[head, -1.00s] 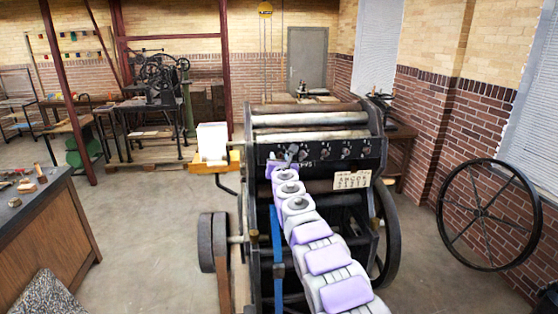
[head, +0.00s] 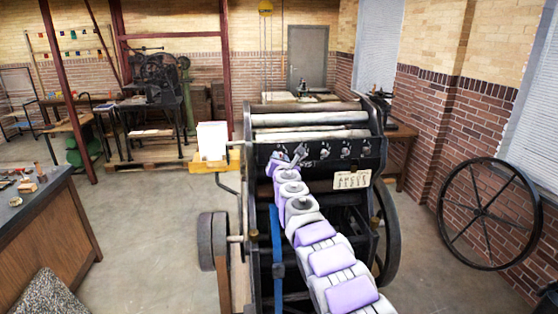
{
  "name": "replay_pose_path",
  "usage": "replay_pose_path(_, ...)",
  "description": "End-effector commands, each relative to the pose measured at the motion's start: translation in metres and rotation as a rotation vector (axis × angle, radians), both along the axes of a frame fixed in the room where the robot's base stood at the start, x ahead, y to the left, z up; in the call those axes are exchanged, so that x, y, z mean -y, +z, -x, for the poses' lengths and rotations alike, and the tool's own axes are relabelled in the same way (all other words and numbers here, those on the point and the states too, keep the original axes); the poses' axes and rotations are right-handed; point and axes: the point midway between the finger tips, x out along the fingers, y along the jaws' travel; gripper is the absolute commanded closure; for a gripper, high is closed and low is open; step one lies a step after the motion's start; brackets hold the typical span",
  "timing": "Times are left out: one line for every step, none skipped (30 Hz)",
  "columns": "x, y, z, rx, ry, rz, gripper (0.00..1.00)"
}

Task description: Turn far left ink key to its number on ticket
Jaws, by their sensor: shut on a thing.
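The row of ink keys runs along the dark rail (head: 335,161) on the front of the press. The key's pointer and number marks cannot be read. The ticket (head: 351,181) is a cream card with dark print on the press front, below the right keys; its numbers are too small to read.
The press has pale rollers (head: 310,119) above the keys and a large wheel at its right side. A yellow tray (head: 214,165) with white paper stands at its left. A workbench (head: 45,220) is at the far left. Floor between is clear.

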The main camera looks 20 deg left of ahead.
Motion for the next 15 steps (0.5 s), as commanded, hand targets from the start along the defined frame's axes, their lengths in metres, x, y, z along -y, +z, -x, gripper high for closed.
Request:
replay_pose_path(0.0018,0.0049,-0.0008,-0.017,-0.002,-0.039,1.0)
replay_pose_path(0.002,0.005,-0.0008,-0.03,-0.002,-0.06,1.0)
replay_pose_path(0.0016,0.0048,-0.0005,-0.051,-0.002,-0.093,1.0)
replay_pose_path(0.0014,0.0049,-0.0003,-0.065,-0.001,-0.116,1.0)
replay_pose_path(0.0013,0.0049,-0.0002,-0.08,-0.001,-0.142,1.0)
replay_pose_path(0.0017,0.005,-0.0005,-0.1,-0.001,-0.174,1.0)
replay_pose_path(0.0021,0.0052,-0.0007,-0.115,-0.003,-0.199,1.0)
replay_pose_path(0.0026,0.0052,-0.001,-0.13,-0.003,-0.224,1.0)
replay_pose_path(0.0029,0.0053,-0.0012,-0.149,-0.003,-0.257,1.0)
replay_pose_path(0.003,0.0054,-0.0012,-0.164,-0.003,-0.283,1.0)
replay_pose_path(0.003,0.0056,-0.0012,-0.178,-0.003,-0.306,1.0)
replay_pose_path(0.0032,0.0058,-0.0012,-0.199,-0.003,-0.339,1.0)
replay_pose_path(0.0033,0.0058,-0.0013,-0.213,-0.003,-0.363,1.0)
replay_pose_path(0.0036,0.0057,-0.0014,-0.228,-0.003,-0.388,1.0)
replay_pose_path(0.0039,0.0057,-0.0015,-0.248,-0.004,-0.42,1.0)
